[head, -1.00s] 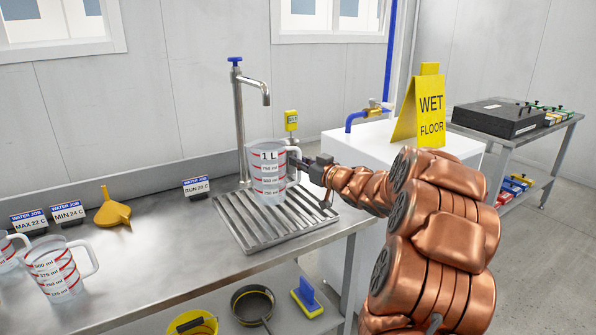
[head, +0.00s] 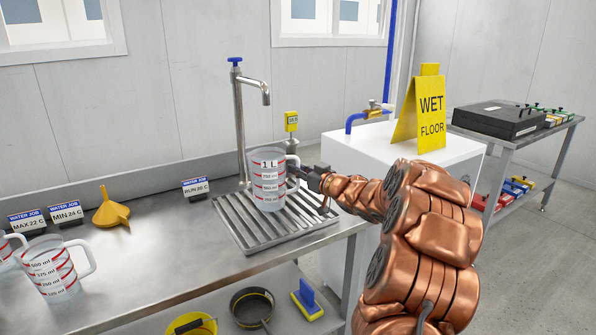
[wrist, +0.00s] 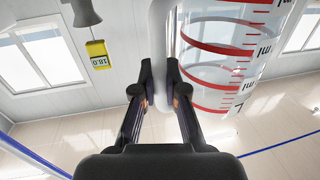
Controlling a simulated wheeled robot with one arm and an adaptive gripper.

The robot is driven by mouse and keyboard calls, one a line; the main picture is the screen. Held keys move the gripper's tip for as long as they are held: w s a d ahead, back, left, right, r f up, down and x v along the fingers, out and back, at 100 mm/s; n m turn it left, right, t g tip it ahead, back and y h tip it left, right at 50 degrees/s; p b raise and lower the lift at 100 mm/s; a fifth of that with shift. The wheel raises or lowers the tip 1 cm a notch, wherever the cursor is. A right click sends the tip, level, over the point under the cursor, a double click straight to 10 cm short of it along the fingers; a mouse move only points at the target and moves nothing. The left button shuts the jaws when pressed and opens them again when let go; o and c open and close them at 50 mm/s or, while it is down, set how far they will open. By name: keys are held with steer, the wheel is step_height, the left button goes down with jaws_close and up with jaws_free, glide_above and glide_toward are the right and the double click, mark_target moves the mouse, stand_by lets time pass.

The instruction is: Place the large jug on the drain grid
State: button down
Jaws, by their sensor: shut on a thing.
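The large jug (head: 267,180) is clear, with red marks and "1 L" near its top. It is upright over the drain grid (head: 238,226), its base appearing at the bars; I cannot tell whether it bears on them. My gripper (head: 298,170) is shut on the jug's handle, on the jug's right side. In the wrist view my gripper (wrist: 160,92) has its two fingers on either side of the pale handle (wrist: 160,45), with the marked jug wall (wrist: 225,60) to the right.
A tap (head: 240,120) stands behind the jug, its spout above it. Smaller jugs (head: 55,270), a yellow funnel (head: 111,212) and label signs (head: 195,187) are on the bench at left. A wet floor sign (head: 427,110) stands on a white cabinet (head: 370,160).

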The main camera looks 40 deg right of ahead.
steer(key=shift+f, duration=0.15)
steer(key=c, duration=1.2)
jaws_free()
steer(key=shift+s+d+r, duration=0.1)
steer(key=shift+s+r, duration=0.1)
steer(key=s, duration=0.7)
steer(key=s+d+p, duration=0.1)
steer(key=s, duration=0.3)
steer(key=shift+s+d, duration=0.1)
steer(key=shift+s, duration=0.2)
